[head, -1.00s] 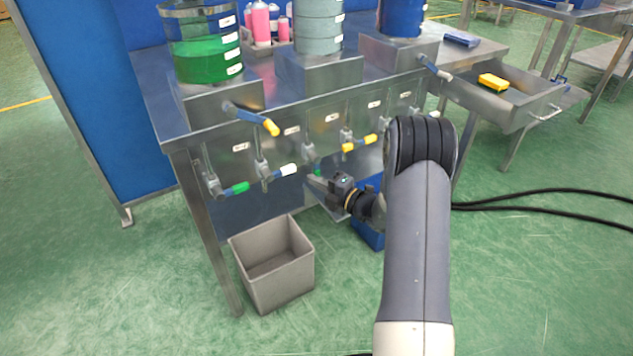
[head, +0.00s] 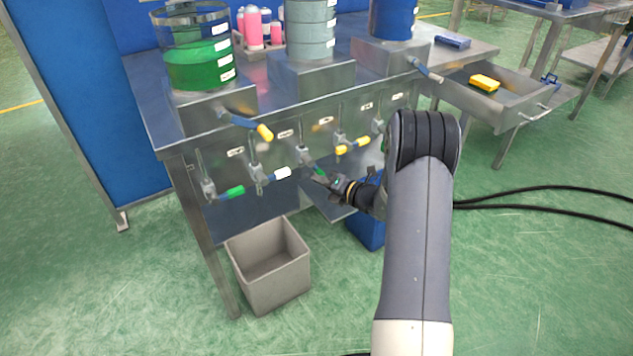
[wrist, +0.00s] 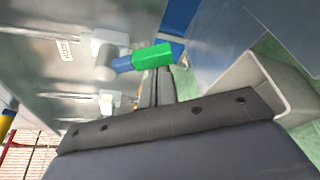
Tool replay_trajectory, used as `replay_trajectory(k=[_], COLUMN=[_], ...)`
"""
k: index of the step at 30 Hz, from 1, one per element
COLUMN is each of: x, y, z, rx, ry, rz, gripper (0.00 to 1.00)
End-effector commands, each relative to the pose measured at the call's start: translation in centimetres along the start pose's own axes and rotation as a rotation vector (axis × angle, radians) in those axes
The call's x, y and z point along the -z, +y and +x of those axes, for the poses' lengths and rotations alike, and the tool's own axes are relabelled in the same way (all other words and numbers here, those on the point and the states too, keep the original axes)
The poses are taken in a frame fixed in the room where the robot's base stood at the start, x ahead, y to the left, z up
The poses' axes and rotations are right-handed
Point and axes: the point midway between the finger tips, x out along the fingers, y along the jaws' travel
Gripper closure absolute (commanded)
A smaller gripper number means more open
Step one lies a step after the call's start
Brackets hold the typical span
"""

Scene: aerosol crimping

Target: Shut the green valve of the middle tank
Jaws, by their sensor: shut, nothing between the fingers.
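The middle tank (head: 312,42) is a grey-filled cylinder on a steel stand at the back of the bench. Several valves line the bench front. The third valve from the left has a blue lever with a green grip (head: 318,170), slanting down to the right in the head view. My gripper (head: 320,179) is at this grip, just below it. In the wrist view the green grip (wrist: 152,56) lies across the tips of my gripper (wrist: 158,84). The fingers are shut together with nothing between them. They look close to or touching the grip; I cannot tell which.
Another green-grip valve (head: 229,192) and a white-grip valve (head: 282,173) are on the left, a yellow-grip valve (head: 352,146) on the right. A grey bin (head: 268,265) stands on the floor below. An open drawer (head: 510,110) juts out at the right.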

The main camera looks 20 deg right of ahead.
Motion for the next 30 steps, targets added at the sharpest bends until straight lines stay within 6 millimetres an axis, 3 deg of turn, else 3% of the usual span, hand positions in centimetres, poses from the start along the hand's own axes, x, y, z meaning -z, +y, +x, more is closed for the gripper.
replay_trajectory(k=[14, 30], x=[-2.4, -4.5], y=[-0.2, 0.8], z=[-0.8, -1.6], rx=[0.149, 0.291], ry=[-0.003, -0.002], rz=[-0.431, -0.836], gripper=[1.00, 1.00])
